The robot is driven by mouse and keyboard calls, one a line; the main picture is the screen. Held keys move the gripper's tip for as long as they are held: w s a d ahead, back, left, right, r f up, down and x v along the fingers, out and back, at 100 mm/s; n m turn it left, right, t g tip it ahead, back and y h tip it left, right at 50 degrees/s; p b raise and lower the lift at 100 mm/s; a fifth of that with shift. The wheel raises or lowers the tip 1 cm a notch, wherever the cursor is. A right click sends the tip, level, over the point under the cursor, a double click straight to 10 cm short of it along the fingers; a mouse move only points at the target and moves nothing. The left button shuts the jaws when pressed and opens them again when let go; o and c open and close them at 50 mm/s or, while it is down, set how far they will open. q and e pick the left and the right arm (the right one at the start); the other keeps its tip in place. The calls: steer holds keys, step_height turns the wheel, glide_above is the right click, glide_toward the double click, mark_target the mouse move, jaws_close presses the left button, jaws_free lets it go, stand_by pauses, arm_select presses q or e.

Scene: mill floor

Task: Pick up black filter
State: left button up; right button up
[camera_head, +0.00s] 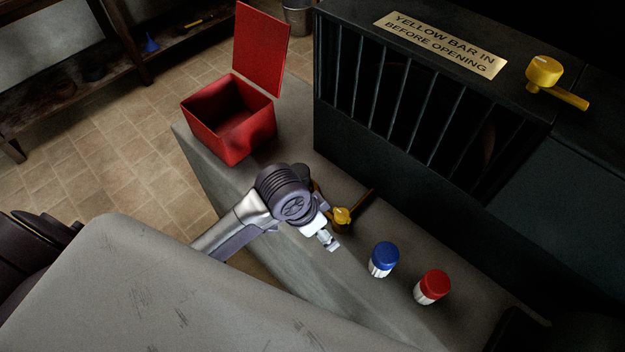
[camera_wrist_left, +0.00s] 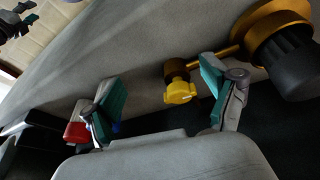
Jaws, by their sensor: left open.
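The black filter (camera_wrist_left: 298,62) is a dark ribbed cylinder on a round brass fitting (camera_wrist_left: 270,22), at the right of the left wrist view. In the head view my left wrist mostly hides that spot. A brass pipe with a yellow valve knob (camera_wrist_left: 180,92) runs from the fitting; the knob also shows in the head view (camera_head: 341,216). My left gripper (camera_head: 325,235) is over the grey ledge beside the knob. Its fingers (camera_wrist_left: 160,85) are apart and empty, with the knob showing between them and the black filter outside the right finger.
A blue-capped filter (camera_head: 384,259) and a red-capped filter (camera_head: 432,287) stand on the ledge (camera_head: 345,280). An open red box (camera_head: 222,136) sits at its far end. A dark barred machine (camera_head: 410,120) with a yellow handle (camera_head: 544,72) on top borders the ledge.

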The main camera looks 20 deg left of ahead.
arm_select(q)
steer(key=w+a+r+m+g+y, duration=0.1)
steer(key=w+a+r+m, duration=0.2)
steer(key=w+r, duration=0.25)
steer(key=g+y, duration=0.2)
glide_toward(299, 171)
step_height(299, 171, down, 8)
steer(key=shift+d+r, duration=0.1)
steer(key=shift+r, duration=0.1)
steer(key=shift+s+f, duration=0.1)
steer(key=shift+f, duration=2.6)
steer(key=shift+a, duration=0.25)
steer(key=c, duration=1.3)
steer(key=shift+r, duration=0.15)
